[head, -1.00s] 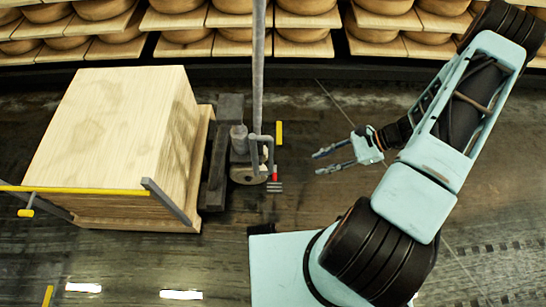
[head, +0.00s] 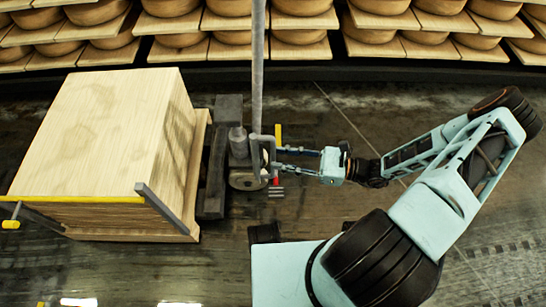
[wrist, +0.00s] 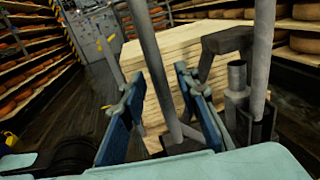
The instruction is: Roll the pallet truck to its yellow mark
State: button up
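The pallet truck (head: 212,170) is dark grey, with a tall grey handle pole (head: 258,70) and a bent grey tube, at the right end of a pallet stacked with pale boards (head: 95,130).
Shelves of cheese wheels (head: 300,40) run along the back. A yellow bar (head: 70,196) crosses the front of the board stack. The dark floor (head: 500,220) at the right is clear. Light patches shine on the floor at the bottom left.

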jog(key=shift+x, duration=1.5)
jog(key=shift+c, duration=0.6)
grip_shut()
